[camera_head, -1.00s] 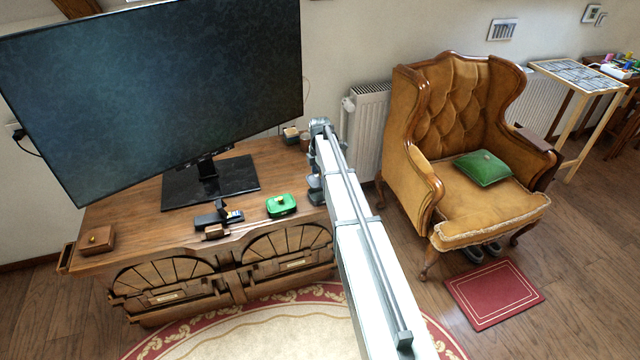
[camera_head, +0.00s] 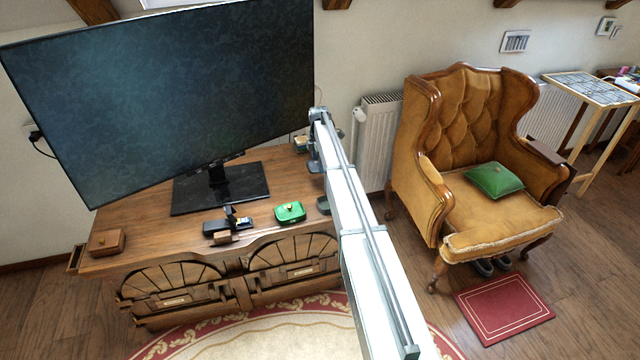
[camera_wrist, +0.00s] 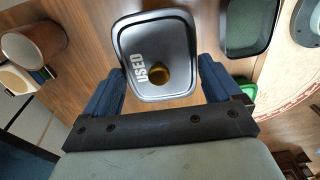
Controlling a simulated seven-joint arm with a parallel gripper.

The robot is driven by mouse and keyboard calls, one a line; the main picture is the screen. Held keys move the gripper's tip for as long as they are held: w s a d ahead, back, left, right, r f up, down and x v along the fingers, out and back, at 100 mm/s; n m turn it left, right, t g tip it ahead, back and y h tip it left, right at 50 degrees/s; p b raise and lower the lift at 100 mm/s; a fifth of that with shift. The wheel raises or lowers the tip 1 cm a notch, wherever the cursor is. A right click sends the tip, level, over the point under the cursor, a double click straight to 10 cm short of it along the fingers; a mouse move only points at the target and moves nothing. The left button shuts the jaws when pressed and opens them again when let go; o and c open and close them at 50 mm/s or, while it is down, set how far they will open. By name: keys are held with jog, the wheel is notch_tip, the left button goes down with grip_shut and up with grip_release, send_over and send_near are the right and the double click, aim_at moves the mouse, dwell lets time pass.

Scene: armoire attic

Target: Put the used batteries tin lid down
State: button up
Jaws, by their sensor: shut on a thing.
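My gripper (camera_wrist: 160,82) is shut on a grey lid (camera_wrist: 140,62) with rounded corners, a brass knob and the word "USED". Its blue fingers sit at two opposite edges, and the knob side faces the wrist camera. An open tin (camera_wrist: 250,25) with a dark green inside stands to the right in the wrist view, apart from the lid. In the head view the tin (camera_head: 323,205) is at the dresser's right end, partly behind my arm. The lid (camera_head: 314,166) is behind it there, small and partly hidden. Its height above the wood is hard to tell.
A wooden round pot (camera_wrist: 35,45) and a cream box (camera_wrist: 14,78) stand left in the wrist view. On the dresser (camera_head: 150,220) are a green tin with a knob (camera_head: 290,212), a black item (camera_head: 226,226), a brown box (camera_head: 107,242) and a large monitor (camera_head: 170,100).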

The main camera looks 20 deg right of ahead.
aim_at(319, 185)
jog(key=shift+s+f, duration=0.1)
jog(key=shift+f, duration=4.7)
jog(key=o, duration=0.7)
jog(key=shift+f, duration=0.1)
notch_tip(319, 185, up, 12)
jog(key=shift+r, duration=0.15)
jog(key=shift+s, duration=0.1)
